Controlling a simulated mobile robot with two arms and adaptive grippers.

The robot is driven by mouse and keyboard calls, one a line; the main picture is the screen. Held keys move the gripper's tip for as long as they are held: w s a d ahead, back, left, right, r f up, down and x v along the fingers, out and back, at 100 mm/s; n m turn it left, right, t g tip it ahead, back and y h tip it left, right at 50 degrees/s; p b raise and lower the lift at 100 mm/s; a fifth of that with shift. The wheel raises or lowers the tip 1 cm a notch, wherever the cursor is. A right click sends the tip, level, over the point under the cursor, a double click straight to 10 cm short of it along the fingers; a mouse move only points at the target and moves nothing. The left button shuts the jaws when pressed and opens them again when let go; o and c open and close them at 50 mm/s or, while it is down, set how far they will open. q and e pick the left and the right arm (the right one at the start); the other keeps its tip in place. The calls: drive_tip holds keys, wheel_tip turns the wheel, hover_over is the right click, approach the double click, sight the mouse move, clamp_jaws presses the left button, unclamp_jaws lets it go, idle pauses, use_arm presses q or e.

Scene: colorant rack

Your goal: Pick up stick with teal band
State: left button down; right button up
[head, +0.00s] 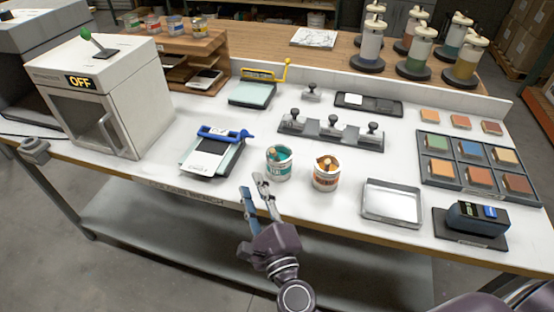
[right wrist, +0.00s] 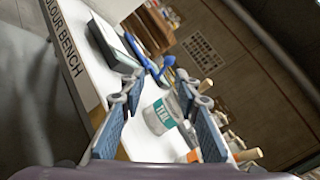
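The teal can (head: 279,165) stands on the bench, with a short light-coloured stick end (head: 285,153) showing at its mouth. The stick's band cannot be made out. In the right wrist view the can labelled TEAL (right wrist: 161,115) appears tilted between and beyond the fingers. My right gripper (head: 253,184) is open and empty, just in front and left of the teal can, apart from it. Its two fingers also show spread in the right wrist view (right wrist: 158,88). My left gripper is not in view.
An orange can (head: 326,175) with a stick stands right of the teal can. A blue-clamped board (head: 212,155) lies to the left, a metal tray (head: 392,201) to the right. A stamp rack (head: 332,132) is behind. The bench's front edge is close to my right gripper.

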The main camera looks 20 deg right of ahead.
sight(275, 157)
drive_tip(key=d+r+m+g+h, duration=0.2)
drive_tip(key=d+m+h, duration=0.35)
drive_tip(key=m, duration=0.55)
drive_tip(key=p+x, duration=0.1)
drive_tip(key=x, duration=0.3)
drive_tip(key=r+p+x, duration=0.1)
drive_tip(key=x, duration=0.1)
drive_tip(key=shift+w+p, duration=0.25)
drive_tip(key=shift+p, duration=0.05)
drive_tip(key=shift+w+d+f+y, duration=0.1)
drive_tip(key=shift+w+f+y, duration=0.15)
drive_tip(key=shift+w, duration=0.25)
clamp_jaws()
